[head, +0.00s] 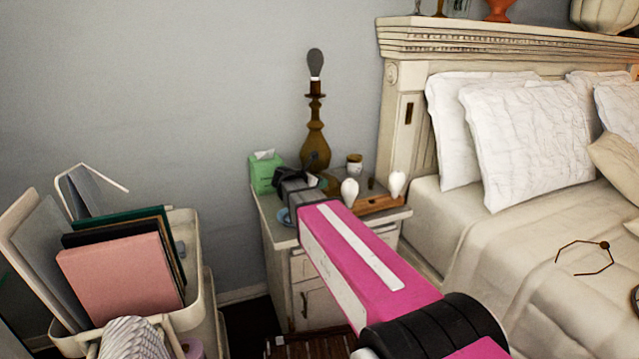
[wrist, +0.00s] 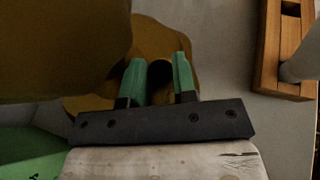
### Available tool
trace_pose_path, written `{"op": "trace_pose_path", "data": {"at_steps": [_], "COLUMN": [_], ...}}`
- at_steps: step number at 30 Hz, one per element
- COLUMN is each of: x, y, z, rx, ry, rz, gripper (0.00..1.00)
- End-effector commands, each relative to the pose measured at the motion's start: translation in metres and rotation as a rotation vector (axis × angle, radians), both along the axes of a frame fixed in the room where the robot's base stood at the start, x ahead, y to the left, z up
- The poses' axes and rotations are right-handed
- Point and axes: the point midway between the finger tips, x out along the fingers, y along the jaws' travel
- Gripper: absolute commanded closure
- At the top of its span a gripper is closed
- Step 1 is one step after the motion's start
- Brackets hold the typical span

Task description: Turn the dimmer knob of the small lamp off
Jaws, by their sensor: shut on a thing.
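The small lamp (head: 315,140) has a turned brown-gold body and a dark bulb with no shade. It stands upright on the nightstand (head: 277,237), against the wall. My gripper (wrist: 158,66) is at the lamp's base, and its two green fingers are shut on a small brown rounded piece between them, the dimmer knob (wrist: 160,75). The lamp's body (wrist: 60,45) fills the upper left of the wrist view. In the head view, my wrist partly covers the base, and the knob is hidden.
A green tissue box (head: 263,175) stands left of the lamp. A small jar (head: 354,164) and a wooden tray (head: 383,204) with white bulb-shaped pieces are to the right. A cart (head: 193,300) with folders is at left, the bed (head: 440,218) at right.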

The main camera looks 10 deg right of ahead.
Motion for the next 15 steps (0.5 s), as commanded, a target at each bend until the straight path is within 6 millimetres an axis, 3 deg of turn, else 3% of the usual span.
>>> {"op": "trace_pose_path", "data": {"at_steps": [15], "x": [-0.0078], "y": [-0.0055], "z": [0.0007], "rx": [0.0], "ry": [-0.002], "rz": [0.446], "gripper": [0.98]}}
